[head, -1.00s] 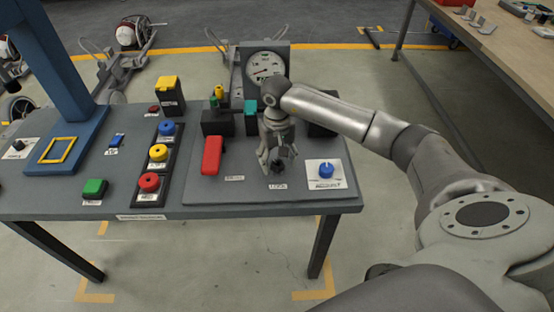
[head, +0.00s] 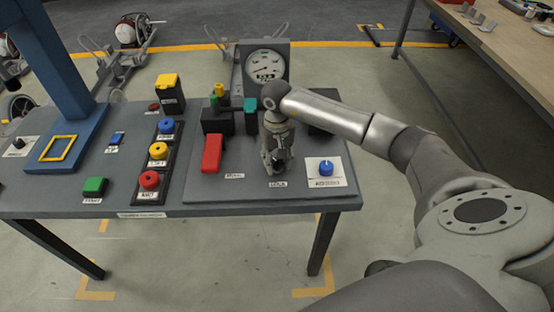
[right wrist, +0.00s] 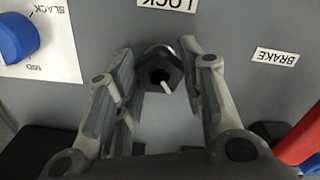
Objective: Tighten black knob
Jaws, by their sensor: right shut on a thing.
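The black knob (right wrist: 158,76) sits on the grey panel beside the LOCK label (right wrist: 168,3). It has a dark faceted body and a pale pointer mark toward the lower right in the right wrist view. My right gripper (head: 277,166) points down over it, its fingers shut on the knob's two sides; the right wrist view shows the fingers (right wrist: 160,88) flanking it. In the head view the fingers mostly hide the knob. My left gripper is not in view.
A blue knob on a white plate (head: 338,179) stands close to the right of my gripper. A red brake lever (head: 212,153) stands to its left. A round gauge (head: 265,66) is behind. Red, yellow and blue buttons (head: 158,151) and a green button (head: 95,186) are further left.

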